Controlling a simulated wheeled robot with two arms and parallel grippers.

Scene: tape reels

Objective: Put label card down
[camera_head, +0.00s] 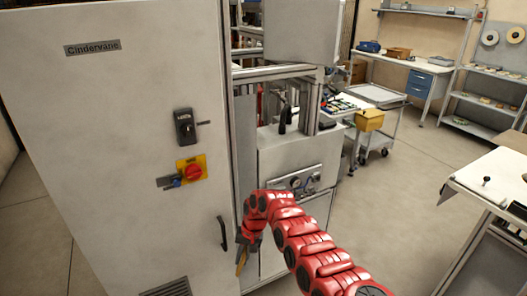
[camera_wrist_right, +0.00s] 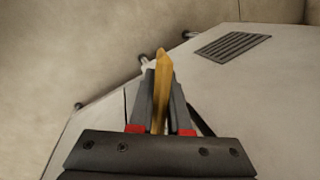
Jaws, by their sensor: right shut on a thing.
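My right gripper (camera_head: 241,262) hangs low in front of the cabinet's right edge, pointing down. It is shut on a thin yellow-brown piece, which I take to be the label card (camera_head: 240,266). In the right wrist view the card (camera_wrist_right: 161,85) stands edge-on between the two dark fingers of the right gripper (camera_wrist_right: 162,95) and sticks out past their tips. Any writing on the card cannot be seen. My left gripper does not show in either view.
A tall pale cabinet (camera_head: 120,110) with a red rotary switch (camera_head: 193,171) and a black handle (camera_head: 222,234) fills the left. A machine panel (camera_head: 300,185) stands behind my right arm. A cart with a yellow box (camera_head: 369,120) is farther back. A pale table (camera_head: 492,176) is at the right. Open floor lies between.

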